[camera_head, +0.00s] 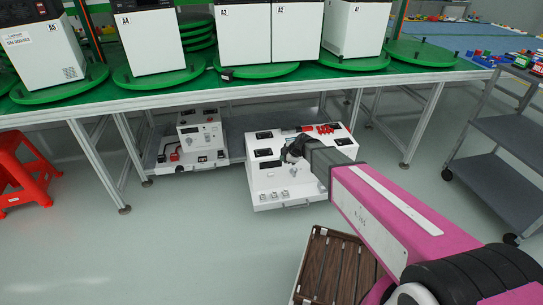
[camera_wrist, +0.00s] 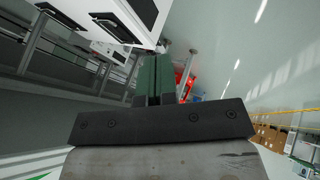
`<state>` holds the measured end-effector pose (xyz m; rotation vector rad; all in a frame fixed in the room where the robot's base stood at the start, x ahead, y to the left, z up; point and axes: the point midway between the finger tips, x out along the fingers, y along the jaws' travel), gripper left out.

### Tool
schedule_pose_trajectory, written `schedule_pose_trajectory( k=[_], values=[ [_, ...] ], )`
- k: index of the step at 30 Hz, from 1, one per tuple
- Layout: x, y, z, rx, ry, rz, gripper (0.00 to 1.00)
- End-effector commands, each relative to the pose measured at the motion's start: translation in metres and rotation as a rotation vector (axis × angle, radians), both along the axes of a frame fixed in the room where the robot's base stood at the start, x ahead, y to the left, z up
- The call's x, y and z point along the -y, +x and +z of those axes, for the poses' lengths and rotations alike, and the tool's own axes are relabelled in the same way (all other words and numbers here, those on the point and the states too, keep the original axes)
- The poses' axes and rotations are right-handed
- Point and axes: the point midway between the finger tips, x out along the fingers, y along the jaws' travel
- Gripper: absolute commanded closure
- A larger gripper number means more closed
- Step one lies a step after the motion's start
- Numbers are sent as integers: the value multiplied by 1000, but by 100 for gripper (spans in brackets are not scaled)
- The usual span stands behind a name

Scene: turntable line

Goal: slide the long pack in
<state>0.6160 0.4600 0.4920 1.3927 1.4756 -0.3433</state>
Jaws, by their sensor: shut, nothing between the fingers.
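A white equipment box (camera_head: 282,190) with black slots and red parts on its top stands on the floor in front of the table in the head view. My gripper (camera_head: 292,150) is over its top; whether it touches is unclear. In the wrist view my gripper (camera_wrist: 156,75) has its fingers together, with nothing seen between them. The white box (camera_wrist: 90,12) with black, handle-like parts fills that view's upper left, by the fingertips. I cannot tell which thing is the long pack.
A green-topped table (camera_head: 240,84) carries white units on green turntables. A second white device (camera_head: 200,138) sits on the low shelf. A red stool (camera_head: 22,165) is at left, a grey cart (camera_head: 515,135) at right, a brown slatted crate (camera_head: 335,268) in front.

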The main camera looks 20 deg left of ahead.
Motion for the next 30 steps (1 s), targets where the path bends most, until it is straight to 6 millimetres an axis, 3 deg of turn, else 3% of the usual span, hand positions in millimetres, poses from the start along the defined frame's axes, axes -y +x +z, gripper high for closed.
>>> schedule_pose_trajectory(
  k=[8,23,30],
  values=[
    [-11,4,-14,3,0,7,100],
    [-61,23,-84,2,-1,6,100],
    [-76,52,-81,3,0,5,100]
  ],
)
